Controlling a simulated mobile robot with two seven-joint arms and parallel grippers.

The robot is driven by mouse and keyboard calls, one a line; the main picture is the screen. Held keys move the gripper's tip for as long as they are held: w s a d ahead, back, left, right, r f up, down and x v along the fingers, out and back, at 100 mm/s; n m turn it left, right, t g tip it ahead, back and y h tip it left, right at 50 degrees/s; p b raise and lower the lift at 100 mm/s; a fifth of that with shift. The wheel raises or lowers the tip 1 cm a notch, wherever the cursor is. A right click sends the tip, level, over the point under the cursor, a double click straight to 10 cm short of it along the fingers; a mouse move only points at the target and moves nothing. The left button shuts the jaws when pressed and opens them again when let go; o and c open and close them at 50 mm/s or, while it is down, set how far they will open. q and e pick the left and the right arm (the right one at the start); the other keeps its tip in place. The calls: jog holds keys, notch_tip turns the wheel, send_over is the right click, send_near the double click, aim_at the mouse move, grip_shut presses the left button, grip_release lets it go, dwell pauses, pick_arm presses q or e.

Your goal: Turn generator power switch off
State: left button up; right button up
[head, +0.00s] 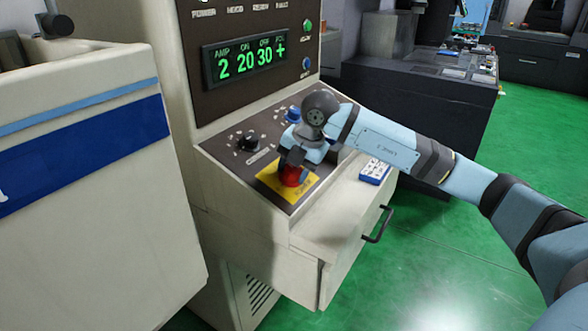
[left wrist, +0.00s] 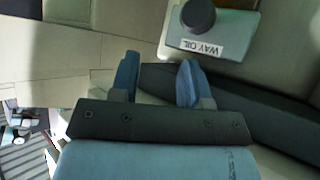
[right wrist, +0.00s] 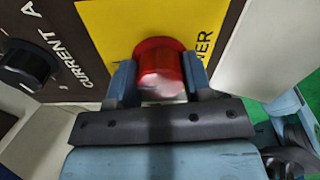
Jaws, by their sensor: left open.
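The generator power switch is a red round knob (right wrist: 160,68) on a yellow plate (head: 271,180) at the front of the sloped control panel. The plate's visible lettering ends in "WER". My right gripper (head: 292,172) is at the knob from above and hides part of it in the head view. In the right wrist view its fingers (right wrist: 160,85) stand on both sides of the knob, very close to it. Whether they press on it cannot be told. My left gripper (left wrist: 157,82) is open and empty, and does not show in the head view.
A black current knob (head: 248,141) and a blue knob (head: 292,114) share the panel. The green display (head: 245,58) above is lit. A drawer with a dark handle (head: 377,224) juts out below. A "WAY OIL" box (left wrist: 213,35) lies beyond my left gripper.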

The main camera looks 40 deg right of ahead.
jog(key=shift+n, duration=0.3)
jog(key=n, duration=0.4)
jog(key=shift+b, duration=0.35)
jog(key=n+b, duration=0.1)
jog(key=n, duration=0.3)
jog(key=shift+a+n+h, duration=0.1)
jog(key=shift+n+h, duration=0.2)
jog(key=shift+n, duration=0.1)
jog(key=n+b, duration=0.1)
jog(key=n, duration=0.4)
pick_arm(q)
jog(key=shift+w+d+f+b, duration=0.15)
jog(key=shift+f+b, duration=0.25)
jog(key=shift+f, duration=0.3)
pick_arm(e)
jog(key=shift+a+n, duration=0.1)
jog(key=shift+n, duration=1.5)
jog(key=o, duration=0.9)
jog(key=shift+o, duration=0.2)
jog(key=shift+r, duration=0.1)
